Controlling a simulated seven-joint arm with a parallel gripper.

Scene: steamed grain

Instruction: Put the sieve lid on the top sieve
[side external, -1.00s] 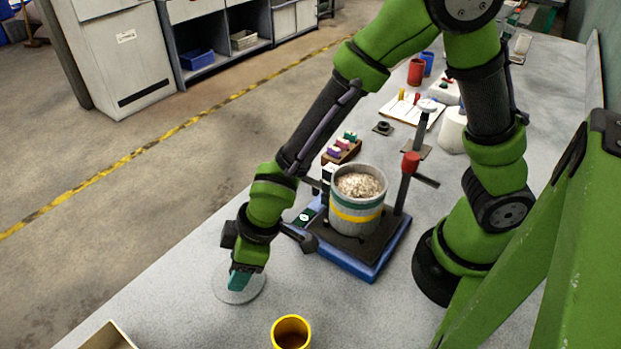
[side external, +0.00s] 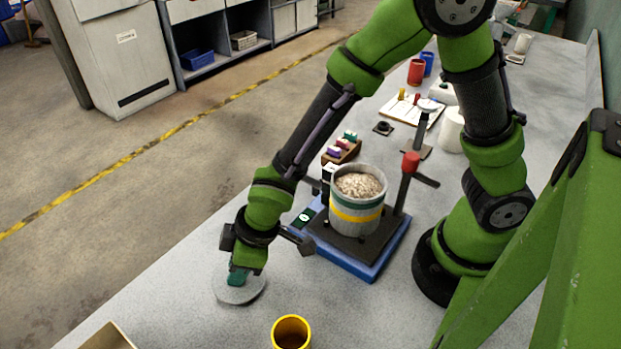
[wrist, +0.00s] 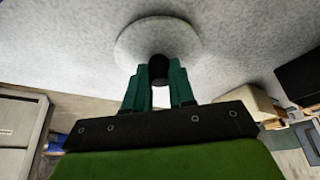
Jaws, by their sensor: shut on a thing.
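The sieve lid (side external: 240,292) is a grey round disc at the table's left edge in the side view. In the wrist view the lid (wrist: 150,38) is a pale disc with a black knob (wrist: 158,68). My gripper (side external: 238,279) points down over the lid, its teal fingers shut on the knob; the fingers also show in the wrist view (wrist: 158,88). I cannot tell whether the lid touches the table. The top sieve (side external: 360,184) is the open upper part of a grey stack with green and yellow bands. Pale grain fills it to near the rim.
A yellow cup (side external: 291,332) stands at the front. A small rack (side external: 341,151) is behind the stack. The table between lid and base is clear.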

